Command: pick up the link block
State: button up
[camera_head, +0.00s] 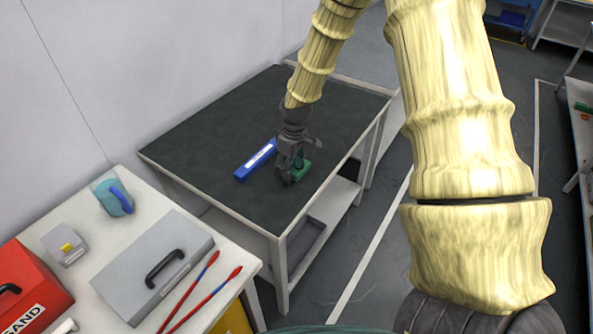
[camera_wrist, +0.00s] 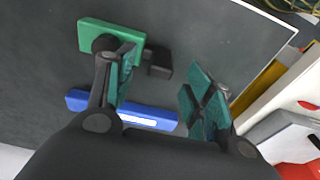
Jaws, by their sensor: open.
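A green block (camera_wrist: 110,38) lies on the dark table top, with a small black block (camera_wrist: 158,65) next to it in the wrist view. I cannot tell whether the two are joined, or which piece is the link block. In the head view the green block (camera_head: 302,171) is partly hidden by my gripper (camera_head: 289,175). My gripper points down over the table beside the green block. In the wrist view my gripper (camera_wrist: 163,88) is open, its teal pads apart with nothing held; the left finger overlaps the green block's lower edge.
A blue bar with a white label (camera_head: 255,160) lies left of my gripper, and shows partly behind the fingers in the wrist view (camera_wrist: 150,118). The dark table (camera_head: 215,140) is otherwise clear. A white table at front left holds a grey case (camera_head: 155,265) and red box (camera_head: 25,285).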

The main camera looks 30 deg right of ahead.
aim_at(296, 175)
jog(key=shift+w+a+f+p, duration=0.1)
jog(key=shift+w+f+p, duration=0.2)
jog(key=shift+f, duration=0.7)
jog(key=shift+w+a+f+p, duration=0.1)
jog(key=shift+f+p, duration=0.25)
jog(key=shift+f, duration=0.6)
jog(key=shift+s, duration=0.1)
jog(key=c, duration=1.1)
